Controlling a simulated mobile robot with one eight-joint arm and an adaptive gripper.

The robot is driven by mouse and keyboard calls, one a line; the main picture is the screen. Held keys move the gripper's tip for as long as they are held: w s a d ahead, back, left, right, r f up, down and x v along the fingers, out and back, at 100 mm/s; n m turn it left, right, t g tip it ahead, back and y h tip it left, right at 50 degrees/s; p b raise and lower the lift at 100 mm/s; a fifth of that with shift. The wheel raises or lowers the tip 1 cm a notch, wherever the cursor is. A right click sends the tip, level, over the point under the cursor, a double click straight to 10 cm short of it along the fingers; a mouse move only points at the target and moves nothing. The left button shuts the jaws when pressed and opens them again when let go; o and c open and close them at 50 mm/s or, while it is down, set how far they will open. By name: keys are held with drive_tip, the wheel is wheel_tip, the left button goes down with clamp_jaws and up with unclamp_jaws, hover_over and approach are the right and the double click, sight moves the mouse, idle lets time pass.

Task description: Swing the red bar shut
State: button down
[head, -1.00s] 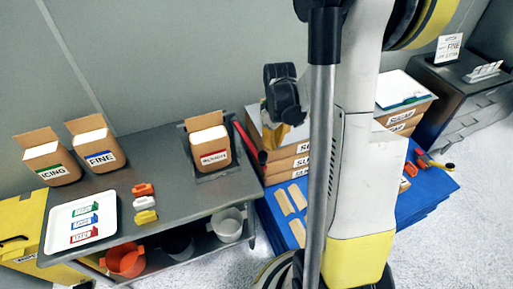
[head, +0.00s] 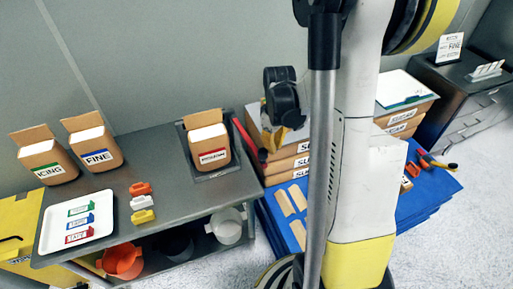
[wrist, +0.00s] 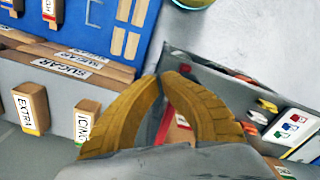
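The red bar (head: 244,138) sticks out at a slant by the right end of the grey counter, beside the brown box with the red label. A dark end piece (head: 262,155) shows at its lower end. In the wrist view a red strip (wrist: 163,122), seemingly this bar, shows behind the gap between my fingers. My gripper (wrist: 160,79) has its ochre fingers arched together with the tips nearly meeting, and nothing is visibly held. In the head view the fingers are mostly hidden by my dark wrist, just right of the bar. Contact with the bar cannot be told.
Icing (head: 47,163) and fine (head: 95,143) boxes, a white tray (head: 50,235) and coloured clips (head: 142,202) are on the counter. Pale floor is clear in front.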

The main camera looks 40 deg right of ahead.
drive_tip(key=shift+s+a+f, duration=0.1)
drive_tip(key=shift+f, duration=0.2)
drive_tip(key=w+a+b, duration=0.1)
drive_tip(key=a, duration=0.6)
idle(0.5)
drive_tip(key=w+a+b, duration=0.2)
drive_tip(key=w+a, duration=1.5)
drive_tip(key=w, duration=0.4)
drive_tip(key=shift+b, duration=0.4)
idle(1.9)
drive_tip(key=w, duration=0.6)
drive_tip(key=shift+w+r, duration=0.2)
drive_tip(key=shift+w, duration=0.1)
